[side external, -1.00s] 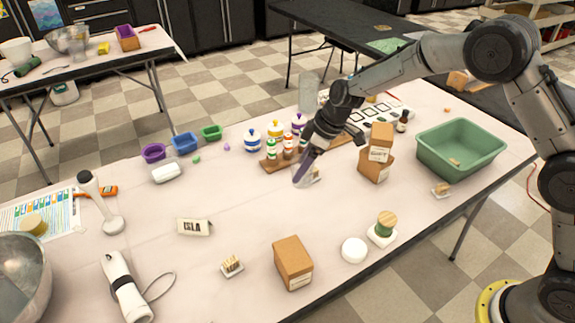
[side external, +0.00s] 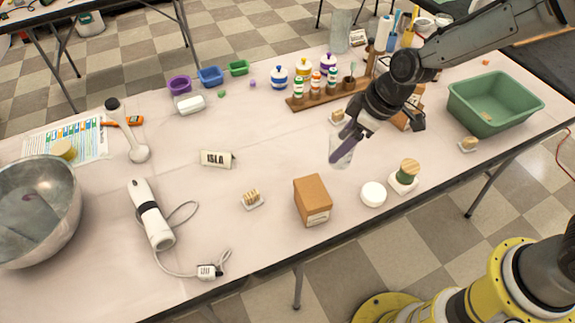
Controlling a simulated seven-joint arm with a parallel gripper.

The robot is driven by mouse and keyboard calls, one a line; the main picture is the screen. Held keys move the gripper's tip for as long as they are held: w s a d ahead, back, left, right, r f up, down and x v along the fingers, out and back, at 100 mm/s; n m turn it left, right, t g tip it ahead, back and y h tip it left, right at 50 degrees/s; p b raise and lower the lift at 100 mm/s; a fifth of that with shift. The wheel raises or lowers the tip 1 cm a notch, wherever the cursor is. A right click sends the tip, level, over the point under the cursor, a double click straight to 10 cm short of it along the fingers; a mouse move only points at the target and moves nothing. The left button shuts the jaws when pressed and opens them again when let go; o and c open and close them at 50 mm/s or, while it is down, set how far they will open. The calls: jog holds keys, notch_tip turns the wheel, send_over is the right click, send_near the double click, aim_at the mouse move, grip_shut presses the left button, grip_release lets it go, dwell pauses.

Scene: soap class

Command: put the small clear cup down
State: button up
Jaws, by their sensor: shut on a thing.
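My gripper (side external: 349,138) is shut on the small clear cup (side external: 341,156), which looks faint and see-through below the purple fingers. The cup is over the table's right half, behind the brown cardboard box (side external: 312,200) and the white round lid (side external: 373,194). The fingers hide part of the cup. I cannot tell whether its base touches the white table (side external: 285,160) or hangs a little above it.
A wooden rack (side external: 325,95) of small bottles stands behind my gripper. Bare table lies left of the cup, toward the ISLA name card (side external: 217,159).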

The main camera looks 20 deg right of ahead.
jog(key=shift+s+a+r, duration=0.1)
jog(key=shift+a, duration=0.4)
jog(key=w+a+f, duration=0.2)
jog(key=w+f, duration=0.1)
jog(key=w, duration=0.1)
jog(key=w+a+f, duration=0.2)
jog(key=w+f, duration=0.1)
jog(key=w, duration=0.1)
jog(key=w+a+f, duration=0.2)
jog(key=w+f, duration=0.2)
jog(key=shift+w+a, duration=0.1)
jog(key=shift+a, duration=0.05)
jog(key=shift+f, duration=1.4)
jog(key=shift+f, duration=0.15)
jog(key=o, duration=1.2)
jog(key=shift+o, duration=0.2)
